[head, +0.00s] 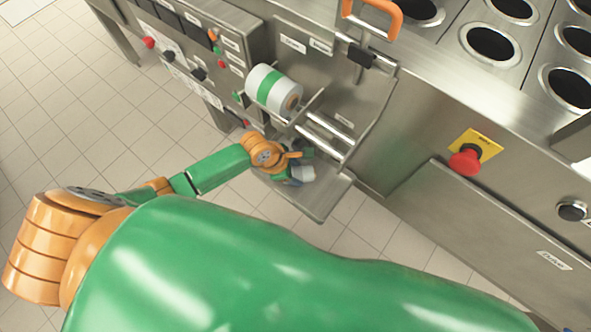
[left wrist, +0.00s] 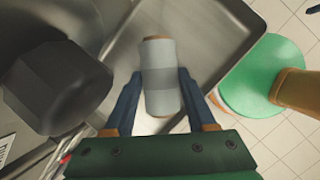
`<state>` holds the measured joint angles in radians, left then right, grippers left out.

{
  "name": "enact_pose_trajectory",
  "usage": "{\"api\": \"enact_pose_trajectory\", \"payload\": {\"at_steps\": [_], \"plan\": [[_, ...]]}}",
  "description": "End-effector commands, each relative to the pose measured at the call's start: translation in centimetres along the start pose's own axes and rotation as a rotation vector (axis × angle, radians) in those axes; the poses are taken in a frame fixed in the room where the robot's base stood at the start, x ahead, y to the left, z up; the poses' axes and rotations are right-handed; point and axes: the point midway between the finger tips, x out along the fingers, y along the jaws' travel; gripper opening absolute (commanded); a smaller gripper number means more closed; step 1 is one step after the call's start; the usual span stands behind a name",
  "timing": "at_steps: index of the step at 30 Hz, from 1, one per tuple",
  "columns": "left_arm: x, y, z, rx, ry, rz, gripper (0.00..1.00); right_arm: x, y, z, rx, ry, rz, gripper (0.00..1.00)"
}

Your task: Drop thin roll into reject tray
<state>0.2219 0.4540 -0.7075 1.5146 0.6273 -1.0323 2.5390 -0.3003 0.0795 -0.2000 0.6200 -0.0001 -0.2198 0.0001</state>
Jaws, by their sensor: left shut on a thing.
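The thin roll (left wrist: 158,55) is a pale grey cylinder with a darker grey band and a brown core end. My left gripper (left wrist: 160,78) is shut on it, with one blue finger on each side. In the head view my left gripper (head: 296,164) is at the lower part of the machine's front, and the roll (head: 304,173) shows small and partly hidden beside the fingers. The metal reject tray (head: 322,202) lies below the gripper; its raised rim also shows behind the roll in the left wrist view (left wrist: 262,22). The roll appears to be over the tray. My right gripper is not in view.
A larger white roll with a green band (head: 264,84) sits on the machine above the gripper. Metal bars (head: 325,130) run just above the gripper. A dark faceted knob-like part (left wrist: 55,88) is close on the left in the wrist view. A red stop button (head: 465,162) is farther right.

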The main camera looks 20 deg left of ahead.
Motion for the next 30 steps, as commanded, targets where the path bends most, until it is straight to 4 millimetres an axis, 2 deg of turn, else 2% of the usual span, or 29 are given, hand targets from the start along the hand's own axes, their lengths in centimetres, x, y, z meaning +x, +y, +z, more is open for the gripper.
{"api": "enact_pose_trajectory", "payload": {"at_steps": [10, 11, 13, 14, 26, 30], "plan": [[0.8, -0.1, -0.3, -0.001, -0.001, 0.0, 0.0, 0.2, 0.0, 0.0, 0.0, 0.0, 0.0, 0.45], [0.8, -0.1, -0.3, -0.001, -0.001, 0.0, 0.64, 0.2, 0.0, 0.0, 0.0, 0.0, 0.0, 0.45], [0.8, -0.1, -0.3, -0.001, -0.001, 0.0, 0.83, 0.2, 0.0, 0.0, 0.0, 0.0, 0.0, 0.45], [0.8, -0.1, -0.3, -0.001, 0.0, 0.0, 0.86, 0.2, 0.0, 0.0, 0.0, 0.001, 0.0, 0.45], [0.7, -0.1, -0.3, -0.001, 0.0, 0.0, 0.86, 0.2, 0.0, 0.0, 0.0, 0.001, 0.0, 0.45], [-0.3, 0.1, 0.1, 0.003, -0.001, 0.003, 0.86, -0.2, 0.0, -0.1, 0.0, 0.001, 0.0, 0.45]]}}
